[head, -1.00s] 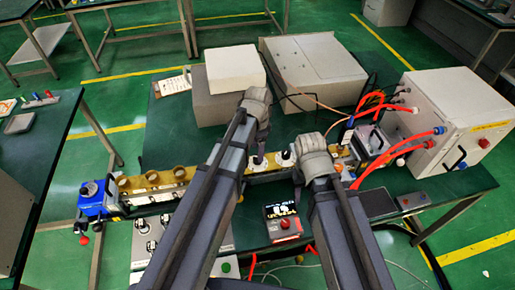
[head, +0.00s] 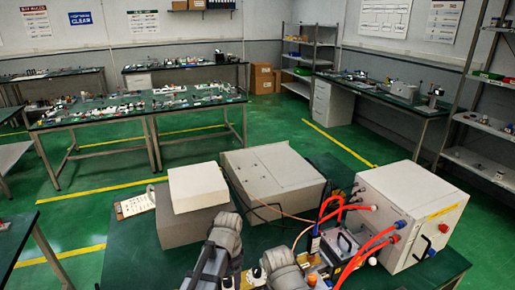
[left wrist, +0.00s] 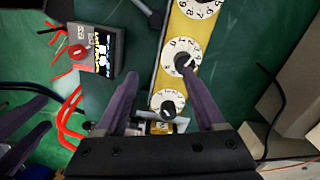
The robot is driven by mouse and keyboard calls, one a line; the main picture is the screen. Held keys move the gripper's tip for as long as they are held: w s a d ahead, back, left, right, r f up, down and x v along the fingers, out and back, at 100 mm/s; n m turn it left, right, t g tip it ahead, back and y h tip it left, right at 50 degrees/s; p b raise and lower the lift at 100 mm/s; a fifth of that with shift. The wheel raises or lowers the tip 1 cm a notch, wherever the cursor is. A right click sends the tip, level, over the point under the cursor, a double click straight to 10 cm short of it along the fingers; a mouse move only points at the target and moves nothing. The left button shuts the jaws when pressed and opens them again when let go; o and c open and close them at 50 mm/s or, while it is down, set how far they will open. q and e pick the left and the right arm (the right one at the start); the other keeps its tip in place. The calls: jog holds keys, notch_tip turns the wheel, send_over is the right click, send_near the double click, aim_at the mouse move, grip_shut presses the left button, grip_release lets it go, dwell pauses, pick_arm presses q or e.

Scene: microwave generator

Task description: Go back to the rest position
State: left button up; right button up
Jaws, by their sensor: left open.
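My left gripper (left wrist: 158,72) is open in the left wrist view, with its two dark fingers spread. No object shows held between them. A yellow bar with white numbered dials (left wrist: 183,57) lies beneath, and the right finger overlaps one dial. In the head view my left gripper (head: 224,240) is low in the middle, in front of the pale boxes. My right gripper (head: 284,270) is beside it to the right, near the bottom edge. The wrists hide both sets of fingertips there. Dark prongs at the left edge of the left wrist view may be my right gripper's.
A small display box with a red knob (left wrist: 98,50) lies beside the bar. Pale boxes (head: 275,180) stand behind the grippers. A white cabinet (head: 412,215) with red hoses (head: 368,250) stands at right. Green floor is open beyond the table.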

pick_arm(q)
jog(key=s+d+n, duration=0.2)
jog(key=s+n, duration=0.1)
jog(key=s, duration=0.3)
jog(key=s+d+f+n+b, duration=0.1)
jog(key=s+n, duration=0.2)
jog(key=s, duration=0.3)
jog(key=shift+d+y, duration=0.4)
jog(key=shift+w+f, duration=0.1)
dwell(0.4)
jog(key=r+n+h+p, duration=0.1)
jog(key=r+n+p, duration=0.1)
jog(key=n, duration=0.2)
send_over(227, 279)
jog(key=shift+w+f, duration=0.2)
jog(key=shift+f, duration=0.05)
jog(key=shift+s, duration=0.15)
notch_tip(227, 279, down, 8)
jog(key=b, duration=0.8)
jog(key=shift+r, duration=0.1)
jog(key=shift+c, duration=0.2)
